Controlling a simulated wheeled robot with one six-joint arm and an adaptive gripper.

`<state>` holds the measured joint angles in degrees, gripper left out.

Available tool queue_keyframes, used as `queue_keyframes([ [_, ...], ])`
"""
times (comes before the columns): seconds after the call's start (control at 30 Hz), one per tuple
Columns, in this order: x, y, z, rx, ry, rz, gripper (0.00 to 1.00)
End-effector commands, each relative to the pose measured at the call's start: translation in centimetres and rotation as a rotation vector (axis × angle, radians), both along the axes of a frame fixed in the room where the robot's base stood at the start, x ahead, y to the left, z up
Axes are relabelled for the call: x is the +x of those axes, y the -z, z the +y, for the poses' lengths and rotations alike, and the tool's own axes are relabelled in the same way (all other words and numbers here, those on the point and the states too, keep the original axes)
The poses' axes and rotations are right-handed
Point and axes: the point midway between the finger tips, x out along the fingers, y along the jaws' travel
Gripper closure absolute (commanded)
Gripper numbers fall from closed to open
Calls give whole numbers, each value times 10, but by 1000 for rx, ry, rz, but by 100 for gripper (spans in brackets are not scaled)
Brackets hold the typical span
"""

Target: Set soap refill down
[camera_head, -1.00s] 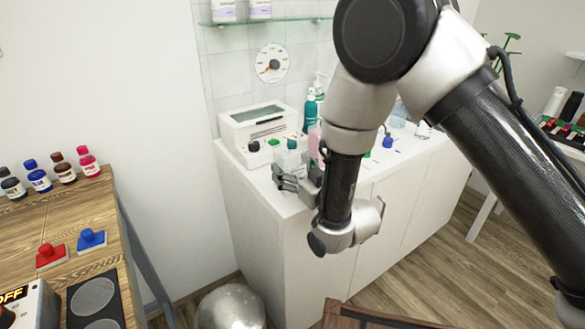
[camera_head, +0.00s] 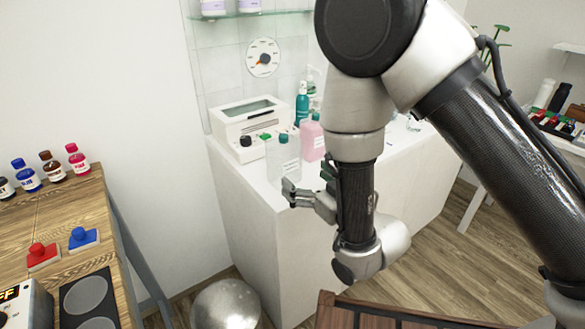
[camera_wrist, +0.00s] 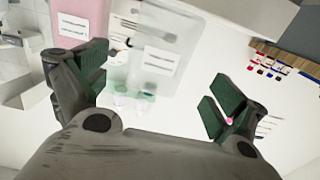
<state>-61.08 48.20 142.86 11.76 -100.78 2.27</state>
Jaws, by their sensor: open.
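A clear, see-through bottle (camera_head: 284,160) with a teal cap stands upright on the white counter (camera_head: 245,178), near its front. A pink bottle (camera_head: 312,142) with a teal cap stands just to its right and behind. The labels are too small to read, so I cannot tell which is the soap refill. My gripper (camera_head: 306,185) is open and empty, in front of the clear bottle. In the wrist view the clear bottle (camera_wrist: 152,62) shows between and beyond the open fingers (camera_wrist: 155,86), and the pink bottle (camera_wrist: 76,24) is beside the left finger.
A white device (camera_head: 250,118) stands behind the bottles on the counter. A teal pump bottle (camera_head: 302,104) is at the back by the tiled wall. A wooden table with a red button (camera_head: 40,252) and a blue button (camera_head: 82,236) is at left. A round silver ball (camera_head: 226,304) is on the floor.

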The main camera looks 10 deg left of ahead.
Motion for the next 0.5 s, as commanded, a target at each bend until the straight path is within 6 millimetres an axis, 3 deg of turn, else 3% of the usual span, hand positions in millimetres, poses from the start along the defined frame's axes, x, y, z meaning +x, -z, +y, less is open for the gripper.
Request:
queue_keyframes([
  [0.2, -17, 0, -19, 0, 0, -1, 4],
  [0.5, -17, -1, -22, 0, 5, 1, 4],
])
